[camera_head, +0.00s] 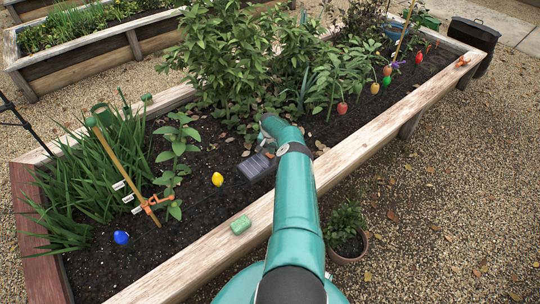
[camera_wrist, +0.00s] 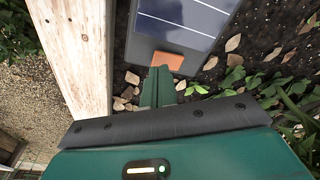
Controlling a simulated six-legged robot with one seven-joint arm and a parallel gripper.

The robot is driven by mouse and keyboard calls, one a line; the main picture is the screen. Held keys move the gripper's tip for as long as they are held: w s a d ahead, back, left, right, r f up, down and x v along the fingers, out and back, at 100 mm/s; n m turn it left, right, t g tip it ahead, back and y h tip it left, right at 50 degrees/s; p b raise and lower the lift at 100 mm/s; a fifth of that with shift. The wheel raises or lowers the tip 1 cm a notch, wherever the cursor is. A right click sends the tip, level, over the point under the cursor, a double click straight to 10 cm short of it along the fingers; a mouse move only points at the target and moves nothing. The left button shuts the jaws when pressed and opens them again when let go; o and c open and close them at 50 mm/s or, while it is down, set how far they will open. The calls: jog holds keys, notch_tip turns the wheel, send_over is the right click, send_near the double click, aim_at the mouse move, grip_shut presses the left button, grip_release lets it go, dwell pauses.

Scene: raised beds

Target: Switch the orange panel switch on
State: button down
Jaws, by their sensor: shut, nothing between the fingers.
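The solar panel (camera_wrist: 180,22), dark blue with white lines in a grey frame, lies in the raised bed at the top of the wrist view. It also shows in the head view (camera_head: 254,168), beside the end of my arm. The orange switch (camera_wrist: 172,59) sits on the frame's near edge. My gripper (camera_wrist: 160,70) is shut and empty, with its green fingertips right at the lower edge of the switch. I cannot tell whether they touch it.
The bed's wooden rim (camera_head: 375,128) runs close along the panel; it is also at the left of the wrist view (camera_wrist: 80,50). A green block (camera_head: 240,225) lies on the rim. Leafy plants (camera_head: 225,60), a yellow egg-shaped thing (camera_head: 217,179) and a potted plant (camera_head: 346,232) are nearby.

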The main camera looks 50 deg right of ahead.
notch_tip(320, 180, up, 7)
dwell(0.8)
dwell(0.5)
